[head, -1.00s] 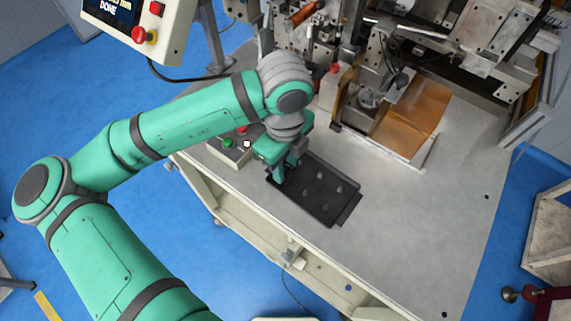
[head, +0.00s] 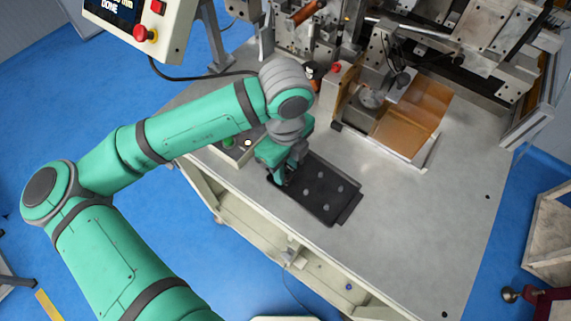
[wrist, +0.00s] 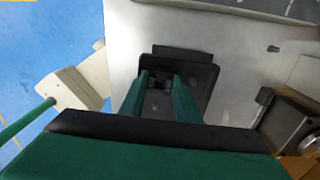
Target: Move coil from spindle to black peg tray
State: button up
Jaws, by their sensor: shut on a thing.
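The black peg tray (head: 323,207) lies flat on the grey table, with several small light pegs showing on it. It also shows in the wrist view (wrist: 205,72), partly behind my fingers. My gripper (head: 278,178) is at the tray's upper left end, pointing down. In the wrist view my gripper's green fingers (wrist: 158,100) reach over the tray. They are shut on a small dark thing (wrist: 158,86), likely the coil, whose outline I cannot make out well. I cannot tell whether it touches the tray. The spindle is not clearly identifiable in the machine.
The winding machine (head: 430,60) fills the back of the table, with an orange-brown plate (head: 412,115) in front. A button box (head: 236,148) stands left of my gripper. The control panel (head: 140,22) is at upper left. The table (head: 420,220) is clear right of the tray.

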jog(key=shift+f, duration=0.35)
jog(key=o, duration=1.1)
notch_tip(320, 180, up, 11)
jog(key=shift+f, duration=0.1)
